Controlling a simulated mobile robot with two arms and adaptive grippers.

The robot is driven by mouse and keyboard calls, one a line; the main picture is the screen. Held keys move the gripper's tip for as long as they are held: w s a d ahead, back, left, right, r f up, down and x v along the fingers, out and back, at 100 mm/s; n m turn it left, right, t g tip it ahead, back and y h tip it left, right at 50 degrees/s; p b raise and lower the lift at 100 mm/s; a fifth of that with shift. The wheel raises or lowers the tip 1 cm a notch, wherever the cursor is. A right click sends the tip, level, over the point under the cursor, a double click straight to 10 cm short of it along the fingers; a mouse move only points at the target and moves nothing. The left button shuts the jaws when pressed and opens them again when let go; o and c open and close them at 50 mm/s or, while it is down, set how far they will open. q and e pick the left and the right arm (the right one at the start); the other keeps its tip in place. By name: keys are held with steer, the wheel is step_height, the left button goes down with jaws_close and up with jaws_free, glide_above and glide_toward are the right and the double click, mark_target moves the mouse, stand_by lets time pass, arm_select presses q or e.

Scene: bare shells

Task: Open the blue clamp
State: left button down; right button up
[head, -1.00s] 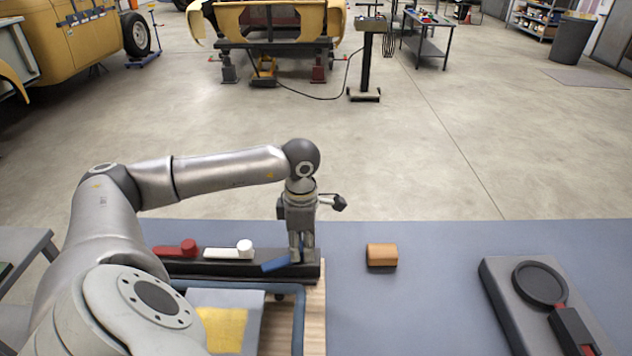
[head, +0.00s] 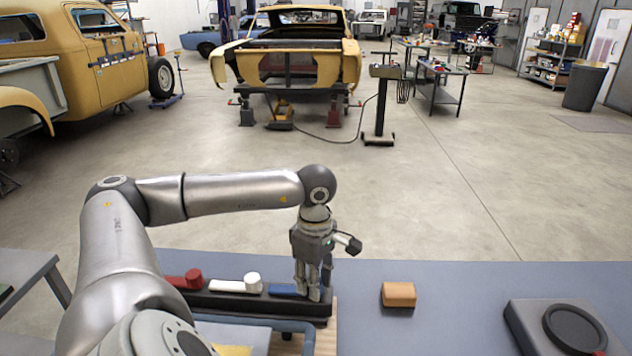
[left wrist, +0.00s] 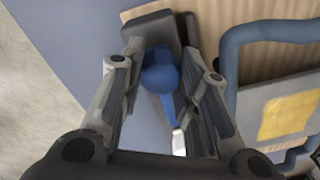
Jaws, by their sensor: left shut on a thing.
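The blue clamp (head: 283,289) is at the right end of a black bar (head: 240,303) on the table. Its blue lever lies roughly along the bar, pointing left toward the white clamp. My left gripper (head: 314,296) reaches down from above and is shut on the clamp's round knob. In the left wrist view, the blue knob (left wrist: 160,76) sits between the fingers (left wrist: 160,66), and the lever runs down from it toward a white part. The fingers partly hide the clamp in the head view. My right gripper is not in view.
A white clamp (head: 236,286) and a red clamp (head: 186,280) share the bar to the left. An orange-brown block (head: 398,294) stands to the right, and a grey device with a dark ring (head: 560,328) is farther right. The table between is clear.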

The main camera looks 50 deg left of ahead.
arm_select(q)
steer(key=shift+r, duration=0.1)
steer(key=c, duration=1.1)
jaws_free()
steer(key=shift+o, duration=0.2)
step_height(320, 180, up, 12)
steer(key=shift+w, duration=0.15)
